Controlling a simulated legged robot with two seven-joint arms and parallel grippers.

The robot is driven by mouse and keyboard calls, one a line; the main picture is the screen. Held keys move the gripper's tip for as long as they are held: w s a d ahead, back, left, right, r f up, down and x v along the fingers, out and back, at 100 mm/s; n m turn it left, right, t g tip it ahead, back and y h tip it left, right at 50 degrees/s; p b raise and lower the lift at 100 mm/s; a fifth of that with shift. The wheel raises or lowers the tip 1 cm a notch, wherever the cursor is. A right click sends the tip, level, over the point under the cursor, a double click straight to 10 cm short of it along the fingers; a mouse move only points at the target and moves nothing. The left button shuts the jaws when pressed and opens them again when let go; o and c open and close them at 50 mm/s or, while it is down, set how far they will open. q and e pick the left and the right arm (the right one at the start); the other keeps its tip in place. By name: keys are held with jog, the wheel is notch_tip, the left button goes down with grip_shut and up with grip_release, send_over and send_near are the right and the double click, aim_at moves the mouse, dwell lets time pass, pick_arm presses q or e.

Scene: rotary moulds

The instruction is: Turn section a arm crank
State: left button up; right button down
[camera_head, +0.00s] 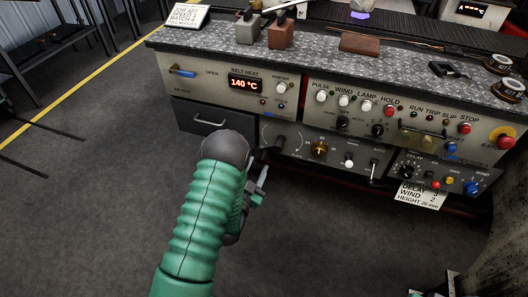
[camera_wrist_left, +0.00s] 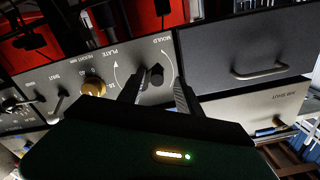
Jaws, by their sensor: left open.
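The crank (camera_head: 271,151) is a dark arm with a knob on the grey lower panel (camera_head: 298,135), left of the brass knob. In the left wrist view the crank (camera_wrist_left: 156,76) sits beside a curved arrow and the words PLATE and MOULD. My left gripper (camera_head: 259,187) is in front of this panel, partly hidden by my green-sleeved arm. In the left wrist view its two fingers (camera_wrist_left: 160,94) are apart, with the crank showing between their tips. I cannot tell whether either finger touches it.
A drawer with a handle (camera_head: 209,123) is to the left. The belt heat display (camera_head: 246,84) reads 140 °C. Open floor (camera_head: 110,150) lies left of the bench.

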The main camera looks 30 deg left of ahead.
aim_at(265, 152)
pick_arm(q)
jog(key=x, duration=0.2)
jog(key=b+x, duration=0.1)
jog(key=x, duration=0.4)
jog(key=shift+d+b, duration=0.4)
jog(key=shift+w+a, duration=0.1)
jog(key=shift+w, duration=0.2)
jog(key=shift+w+a, duration=0.1)
jog(key=shift+a, duration=0.05)
grip_shut()
